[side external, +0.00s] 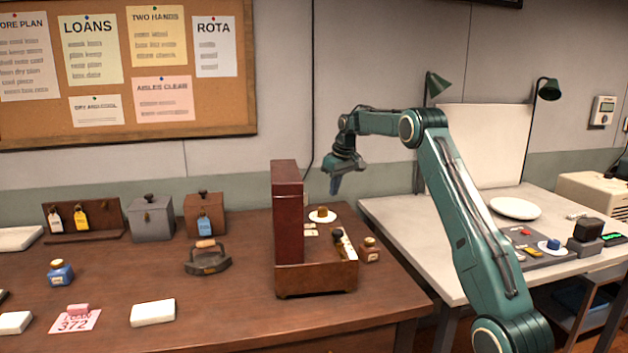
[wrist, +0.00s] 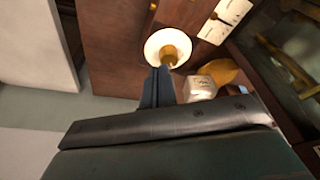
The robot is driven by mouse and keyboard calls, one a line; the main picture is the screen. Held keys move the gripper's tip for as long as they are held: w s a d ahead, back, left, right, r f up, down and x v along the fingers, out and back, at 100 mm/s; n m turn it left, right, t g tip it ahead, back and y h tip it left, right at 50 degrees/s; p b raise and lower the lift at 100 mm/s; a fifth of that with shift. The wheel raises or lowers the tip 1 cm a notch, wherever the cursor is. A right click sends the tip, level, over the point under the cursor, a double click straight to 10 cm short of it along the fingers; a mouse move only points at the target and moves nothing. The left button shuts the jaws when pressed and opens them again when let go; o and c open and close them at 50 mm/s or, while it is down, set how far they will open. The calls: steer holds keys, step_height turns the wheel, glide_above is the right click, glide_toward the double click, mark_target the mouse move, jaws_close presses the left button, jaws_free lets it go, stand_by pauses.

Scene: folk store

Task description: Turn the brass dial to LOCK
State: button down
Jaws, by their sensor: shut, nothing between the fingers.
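The brass dial (side external: 322,212) sits on a round white plate at the back of the wooden box (side external: 318,281), to the right of its upright reddish-brown panel (side external: 287,210). The dial's brass knob (wrist: 170,56) also shows in the wrist view, on its white disc. My gripper (side external: 335,187) is shut and empty, pointing down above and slightly right of the dial. In the wrist view its fingertips (wrist: 158,71) appear just below the knob and overlap the disc's edge. I cannot read any LOCK mark or tell the dial's setting.
A small brown bottle (side external: 369,251) stands right of the box. Small pale plates (side external: 311,229) lie in front of the dial. A dark iron (side external: 208,259) stands left of the box. A pale table (side external: 425,232) with a white dish (side external: 515,208) is on the right.

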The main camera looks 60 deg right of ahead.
mark_target(323, 212)
steer(key=shift+w+a+r, duration=0.25)
steer(key=shift+a, duration=0.35)
steer(key=shift+w+a+r, duration=0.2)
steer(key=shift+w+a, duration=0.05)
steer(key=shift+a, duration=0.35)
steer(key=shift+f, duration=0.15)
steer(key=shift+f, duration=3.35)
steer(key=shift+w+d, duration=0.15)
steer(key=shift+s+d, duration=0.25)
steer(key=shift+d, duration=0.4)
steer(key=shift+s+a, duration=0.1)
steer(key=shift+s, duration=0.3)
steer(key=shift+r, duration=0.1)
